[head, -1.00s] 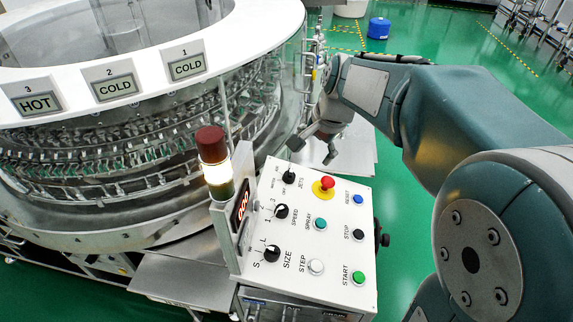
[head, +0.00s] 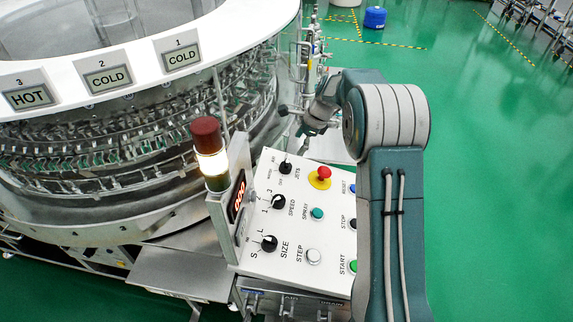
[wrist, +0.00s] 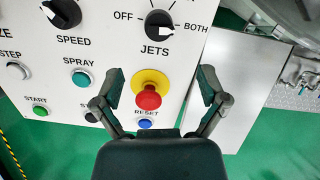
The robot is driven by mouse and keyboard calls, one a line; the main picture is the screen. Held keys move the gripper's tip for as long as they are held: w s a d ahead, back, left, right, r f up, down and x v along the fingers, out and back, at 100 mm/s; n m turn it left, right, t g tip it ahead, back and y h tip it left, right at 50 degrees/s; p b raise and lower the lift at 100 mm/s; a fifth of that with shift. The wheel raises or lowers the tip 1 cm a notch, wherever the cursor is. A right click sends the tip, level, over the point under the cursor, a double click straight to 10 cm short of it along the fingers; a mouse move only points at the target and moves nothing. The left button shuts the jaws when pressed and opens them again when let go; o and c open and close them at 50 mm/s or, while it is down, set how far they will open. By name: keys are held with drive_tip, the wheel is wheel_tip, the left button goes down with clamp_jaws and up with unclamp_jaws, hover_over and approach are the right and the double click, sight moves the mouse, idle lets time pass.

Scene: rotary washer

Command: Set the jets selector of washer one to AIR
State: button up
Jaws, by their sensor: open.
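The jets selector (head: 285,168) is a black knob at the far end of the white sloped control panel (head: 262,217). In the wrist view the knob (wrist: 158,24) is near the top, with OFF on its left and BOTH on its right. Its white mark appears to point toward BOTH; the upper labels are cut off. My gripper (wrist: 160,84) is open and empty, its fingers either side of the red stop button in that view, below the knob. In the head view my gripper (head: 306,128) is small, beyond the panel's far edge, apart from the knob.
The red stop button (head: 323,172) on a yellow disc is close to the jets knob. The speed knob (head: 278,202) and size knob (head: 269,243) are nearer. A lit signal lamp (head: 210,155) stands left of the panel.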

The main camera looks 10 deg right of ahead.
sight(288, 163)
drive_tip(key=x, duration=1)
drive_tip(key=shift+a, duration=0.1)
drive_tip(key=c, duration=1.1)
